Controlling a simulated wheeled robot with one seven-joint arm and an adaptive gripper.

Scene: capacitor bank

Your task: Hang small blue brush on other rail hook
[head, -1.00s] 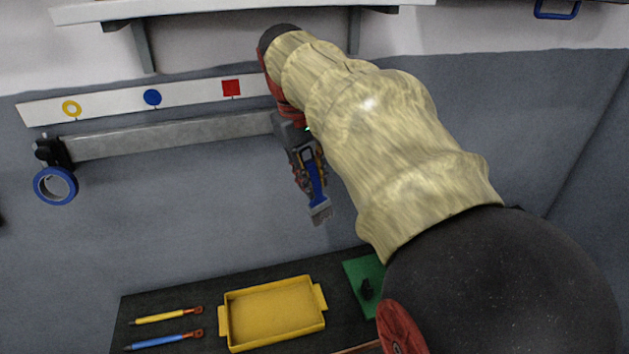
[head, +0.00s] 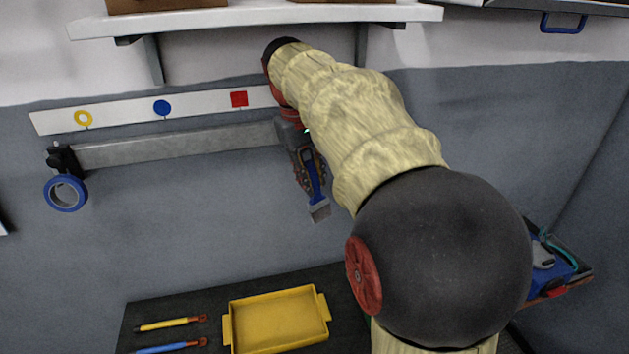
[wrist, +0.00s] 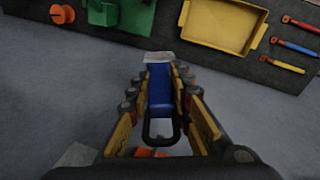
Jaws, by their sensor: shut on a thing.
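My gripper (head: 312,182) is shut on the small blue brush (head: 316,184), which hangs in front of the grey wall with its pale bristles down. In the wrist view the brush (wrist: 160,84) lies between the gripper's fingers (wrist: 160,98), with its handle loop towards the camera. The grey rail (head: 180,144) runs along the wall to the left of my gripper. A black hook (head: 62,158) at its left end carries a blue tape roll (head: 66,193). The rail's right part is hidden behind my gripper and arm, and no other hook shows.
Above the rail is a white strip (head: 200,103) with yellow, blue and red marks. A white shelf (head: 270,15) juts out higher up. Below, a dark bench (head: 215,310) bears a yellow tray (head: 278,320). The wall below the rail is clear.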

